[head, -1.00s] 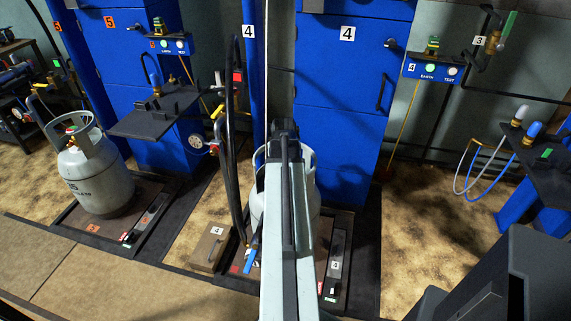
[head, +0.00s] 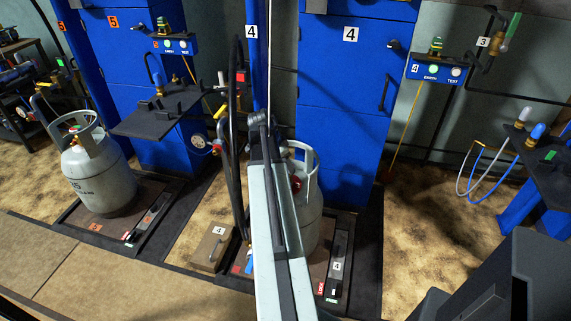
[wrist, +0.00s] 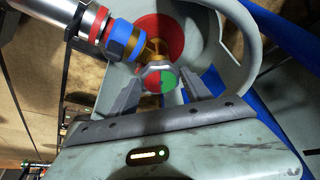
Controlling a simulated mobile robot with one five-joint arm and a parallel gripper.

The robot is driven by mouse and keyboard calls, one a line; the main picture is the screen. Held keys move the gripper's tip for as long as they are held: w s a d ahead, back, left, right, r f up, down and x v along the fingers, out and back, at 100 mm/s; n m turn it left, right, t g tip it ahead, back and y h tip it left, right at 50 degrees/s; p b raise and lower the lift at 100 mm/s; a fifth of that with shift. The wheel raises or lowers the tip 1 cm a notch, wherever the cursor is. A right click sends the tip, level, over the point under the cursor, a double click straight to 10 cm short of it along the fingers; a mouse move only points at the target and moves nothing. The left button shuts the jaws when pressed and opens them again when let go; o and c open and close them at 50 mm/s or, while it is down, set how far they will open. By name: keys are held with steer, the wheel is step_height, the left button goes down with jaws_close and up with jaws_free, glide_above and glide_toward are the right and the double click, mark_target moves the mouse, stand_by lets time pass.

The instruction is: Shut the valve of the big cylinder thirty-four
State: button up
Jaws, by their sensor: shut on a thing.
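The big grey cylinder (head: 309,218) stands on a scale under the blue cabinet marked 4, partly hidden by my arm. I cannot read its number. In the wrist view its collar (wrist: 238,45) curves around the valve. The valve knob (wrist: 150,80) has a grey rim and a face part red, part green. My gripper (wrist: 159,85) has one finger on each side of the knob and is shut on it. A hose with a blue coupling (wrist: 124,39) meets the brass valve beside the knob. My gripper is hidden behind my arm in the head view.
Another grey cylinder (head: 102,174) stands on the left scale, marked 5. A black shelf (head: 160,110) juts out between the stations. A box marked 4 (head: 211,249) sits left of the scale. A black hose (head: 236,150) hangs close left of my arm.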

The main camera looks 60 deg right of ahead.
steer(key=m, duration=0.2)
steer(key=m+g+y, duration=0.1)
steer(key=m, duration=0.3)
steer(key=shift+w+d+m+g+y, duration=0.2)
steer(key=shift+w+m+g+y, duration=0.1)
steer(key=shift+y, duration=0.1)
stand_by(0.4)
steer(key=o, duration=1.4)
steer(key=shift+c, duration=0.2)
steer(key=p+v, duration=0.7)
steer(key=shift+w+r, duration=0.25)
steer(key=shift+r, duration=0.1)
steer(key=shift+a, duration=0.1)
